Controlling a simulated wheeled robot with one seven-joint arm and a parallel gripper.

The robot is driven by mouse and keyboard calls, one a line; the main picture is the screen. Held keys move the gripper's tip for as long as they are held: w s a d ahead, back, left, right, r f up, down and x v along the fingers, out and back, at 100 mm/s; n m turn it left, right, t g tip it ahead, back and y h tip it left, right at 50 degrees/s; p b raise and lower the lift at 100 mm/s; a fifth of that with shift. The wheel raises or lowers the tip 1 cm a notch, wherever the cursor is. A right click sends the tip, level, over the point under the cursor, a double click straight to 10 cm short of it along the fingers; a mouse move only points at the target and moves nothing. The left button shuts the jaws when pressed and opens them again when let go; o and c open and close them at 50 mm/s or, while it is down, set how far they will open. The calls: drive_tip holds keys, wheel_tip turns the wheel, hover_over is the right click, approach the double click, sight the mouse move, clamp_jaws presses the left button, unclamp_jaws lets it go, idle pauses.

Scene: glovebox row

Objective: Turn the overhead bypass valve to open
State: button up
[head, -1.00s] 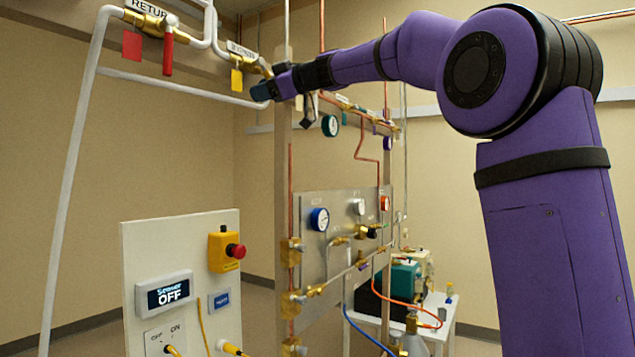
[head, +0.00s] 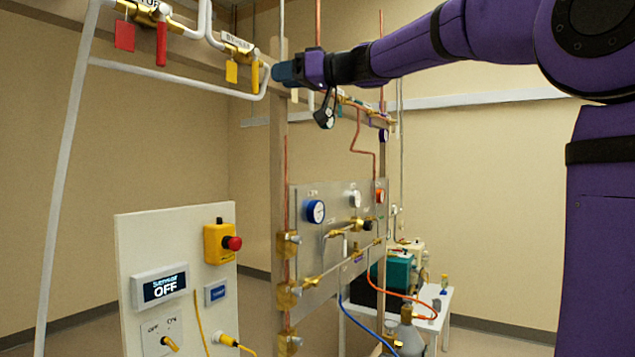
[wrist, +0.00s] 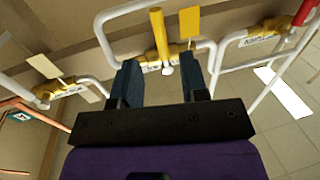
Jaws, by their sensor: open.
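The overhead bypass valve (head: 238,45) is a brass valve with a white label on a white pipe loop. Its yellow handle (head: 255,76) hangs down beside a yellow tag (head: 231,72). My gripper (head: 277,73) is just right of the handle in the head view, its jaws pointing towards it. In the wrist view the yellow handle (wrist: 158,35) lies ahead, lined up with the gap between the two open blue-grey fingers of my gripper (wrist: 160,72). The gap looks empty. I cannot tell whether a finger touches the pipe.
A valve with a red handle (head: 161,44) and red tag (head: 124,35) is left of the bypass valve. White pipes (head: 175,77) run close around my gripper. A vertical post and gauge panel (head: 335,230) stand below. A white control panel (head: 180,280) reads OFF.

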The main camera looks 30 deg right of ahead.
drive_tip(key=s+a+f+m+g+h, duration=0.1)
drive_tip(key=s+f+m+g+h, duration=0.1)
drive_tip(key=s+f, duration=0.6)
drive_tip(key=s+f+m+g+h, duration=0.2)
drive_tip(key=s+f, duration=0.6)
drive_tip(key=f, duration=0.5)
drive_tip(key=shift+s+a+f+m+g+h, duration=0.35)
drive_tip(key=shift+s+a+m+g+h, duration=0.05)
drive_tip(key=shift+g+h, duration=0.4)
